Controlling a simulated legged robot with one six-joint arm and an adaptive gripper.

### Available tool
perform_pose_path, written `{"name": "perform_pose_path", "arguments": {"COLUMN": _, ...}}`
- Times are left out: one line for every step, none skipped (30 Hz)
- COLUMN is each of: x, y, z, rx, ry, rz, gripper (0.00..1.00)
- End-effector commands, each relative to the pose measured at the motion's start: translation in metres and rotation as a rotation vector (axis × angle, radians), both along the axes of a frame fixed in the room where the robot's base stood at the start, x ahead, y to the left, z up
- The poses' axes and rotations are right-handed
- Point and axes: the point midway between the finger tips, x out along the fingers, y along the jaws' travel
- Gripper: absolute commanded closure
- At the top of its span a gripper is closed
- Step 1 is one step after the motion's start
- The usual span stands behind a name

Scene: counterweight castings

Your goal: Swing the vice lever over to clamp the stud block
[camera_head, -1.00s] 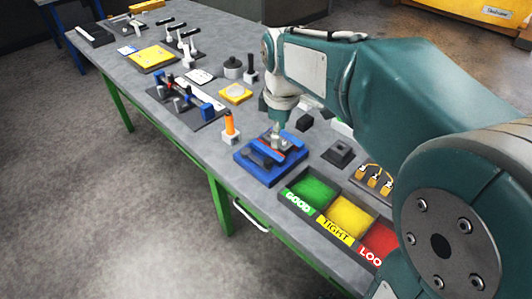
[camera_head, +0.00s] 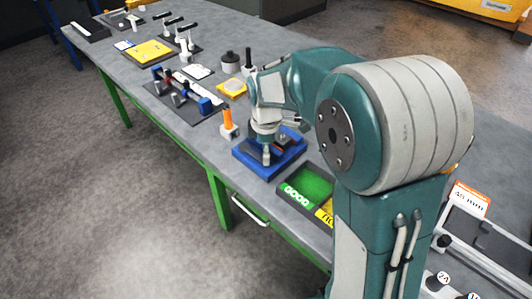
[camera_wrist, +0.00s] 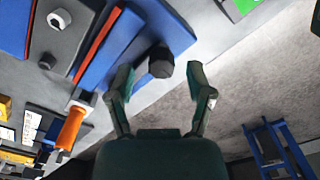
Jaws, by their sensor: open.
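The blue vice (camera_head: 251,163) sits on the grey bench, and its blue body (camera_wrist: 122,62) with a red strip fills the upper left of the wrist view. A dark faceted knob (camera_wrist: 160,61), which looks like the end of the vice lever, stands at the vice's edge. My gripper (camera_wrist: 160,76) is open, with one finger on each side of this knob and no clear contact. In the head view my gripper (camera_head: 266,157) is low over the vice's near side. A grey piece with pale round studs (camera_wrist: 58,18), probably the stud block, lies beyond the red strip.
An orange-handled tool (camera_head: 227,120) stands upright just left of the vice; its handle (camera_wrist: 71,128) also shows in the wrist view. A tray with a green GOOD compartment (camera_head: 313,184) is to the right. The bench's front edge is close, with open floor beyond.

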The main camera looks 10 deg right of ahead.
Motion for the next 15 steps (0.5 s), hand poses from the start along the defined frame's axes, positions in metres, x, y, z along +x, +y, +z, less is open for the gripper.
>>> {"name": "perform_pose_path", "arguments": {"x": -0.0003, "y": -0.0001, "z": -0.0048, "rx": -0.001, "ry": 0.002, "rz": 0.0, "gripper": 0.33}}
{"name": "perform_pose_path", "arguments": {"x": -0.0005, "y": 0.0, "z": -0.0066, "rx": -0.001, "ry": 0.002, "rz": 0.0, "gripper": 0.33}}
{"name": "perform_pose_path", "arguments": {"x": -0.0005, "y": -0.0001, "z": -0.0083, "rx": -0.001, "ry": 0.002, "rz": 0.0, "gripper": 0.33}}
{"name": "perform_pose_path", "arguments": {"x": -0.0007, "y": -0.0001, "z": -0.009, "rx": 0.0, "ry": 0.001, "rz": 0.0, "gripper": 0.33}}
{"name": "perform_pose_path", "arguments": {"x": -0.0007, "y": -0.0001, "z": -0.0095, "rx": 0.0, "ry": 0.001, "rz": 0.0, "gripper": 0.33}}
{"name": "perform_pose_path", "arguments": {"x": -0.0006, "y": -0.0001, "z": -0.0098, "rx": 0.0, "ry": 0.0, "rz": 0.0, "gripper": 0.33}}
{"name": "perform_pose_path", "arguments": {"x": -0.0005, "y": 0.0, "z": -0.0098, "rx": 0.0, "ry": 0.0, "rz": 0.0, "gripper": 0.33}}
{"name": "perform_pose_path", "arguments": {"x": -0.0005, "y": 0.0, "z": -0.0098, "rx": 0.0, "ry": 0.0, "rz": 0.0, "gripper": 0.33}}
{"name": "perform_pose_path", "arguments": {"x": -0.0004, "y": 0.0, "z": -0.0098, "rx": 0.0, "ry": 0.0, "rz": 0.0, "gripper": 0.33}}
{"name": "perform_pose_path", "arguments": {"x": -0.0003, "y": -0.0001, "z": -0.0098, "rx": 0.0, "ry": 0.0, "rz": 0.0, "gripper": 0.33}}
{"name": "perform_pose_path", "arguments": {"x": -0.0003, "y": -0.0001, "z": -0.0098, "rx": 0.0, "ry": 0.0, "rz": 0.0, "gripper": 0.33}}
{"name": "perform_pose_path", "arguments": {"x": -0.0003, "y": -0.0001, "z": -0.0098, "rx": 0.0, "ry": 0.0, "rz": 0.0, "gripper": 0.42}}
{"name": "perform_pose_path", "arguments": {"x": -0.0003, "y": -0.0001, "z": -0.0098, "rx": 0.0, "ry": 0.0, "rz": 0.0, "gripper": 0.55}}
{"name": "perform_pose_path", "arguments": {"x": -0.0003, "y": -0.0001, "z": -0.0097, "rx": 0.0, "ry": 0.0, "rz": 0.0, "gripper": 0.68}}
{"name": "perform_pose_path", "arguments": {"x": -0.0003, "y": -0.0001, "z": -0.0097, "rx": 0.0, "ry": 0.0, "rz": 0.0, "gripper": 0.86}}
